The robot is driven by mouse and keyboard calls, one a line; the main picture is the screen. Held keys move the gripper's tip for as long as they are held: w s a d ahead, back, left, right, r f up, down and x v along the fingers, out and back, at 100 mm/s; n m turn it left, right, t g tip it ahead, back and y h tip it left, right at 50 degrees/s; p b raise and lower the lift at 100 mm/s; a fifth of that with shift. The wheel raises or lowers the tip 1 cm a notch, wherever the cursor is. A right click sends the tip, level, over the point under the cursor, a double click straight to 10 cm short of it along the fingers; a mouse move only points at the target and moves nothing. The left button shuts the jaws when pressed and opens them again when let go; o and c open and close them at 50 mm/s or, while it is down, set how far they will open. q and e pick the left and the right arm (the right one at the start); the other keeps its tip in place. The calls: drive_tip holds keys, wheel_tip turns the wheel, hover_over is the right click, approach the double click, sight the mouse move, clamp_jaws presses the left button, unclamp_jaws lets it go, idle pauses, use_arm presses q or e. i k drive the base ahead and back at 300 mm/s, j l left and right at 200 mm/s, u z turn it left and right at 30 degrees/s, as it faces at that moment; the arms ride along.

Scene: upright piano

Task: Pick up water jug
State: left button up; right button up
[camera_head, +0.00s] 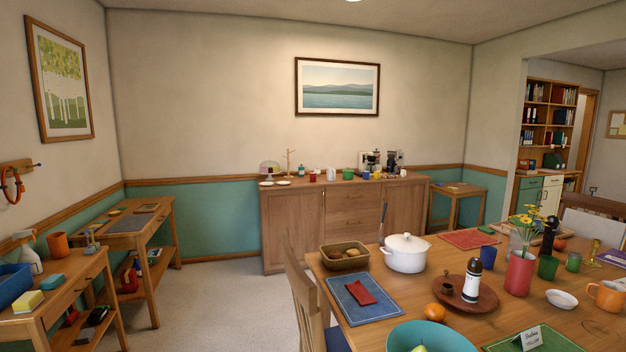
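I cannot pick out a water jug with certainty. A small white jug-like vessel (331,174) stands on the wooden sideboard (300,222) against the far wall, too small to identify surely. An orange mug (607,296) with a handle stands at the right of the near dining table (387,294). Neither of my grippers shows in the head view.
Carpet (215,300) is clear between table and left side tables (140,235).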

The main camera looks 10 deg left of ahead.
sight(331, 171)
drive_tip(key=i+j+u, duration=0.45)
drive_tip(key=i+j, duration=0.15)
drive_tip(key=j, duration=0.3)
drive_tip(key=i+j+u, duration=0.45)
drive_tip(key=i+j, duration=0.3)
drive_tip(key=i+z, duration=0.1)
drive_tip(key=i, duration=0.45)
drive_tip(key=i+z, duration=0.15)
drive_tip(key=i, duration=0.4)
drive_tip(key=i+z, duration=0.1)
drive_tip(key=i, duration=0.45)
drive_tip(key=i+j+z, duration=0.1)
drive_tip(key=i, duration=0.45)
drive_tip(key=i+j+z, duration=0.15)
drive_tip(key=i, duration=0.4)
drive_tip(key=j, duration=0.1)
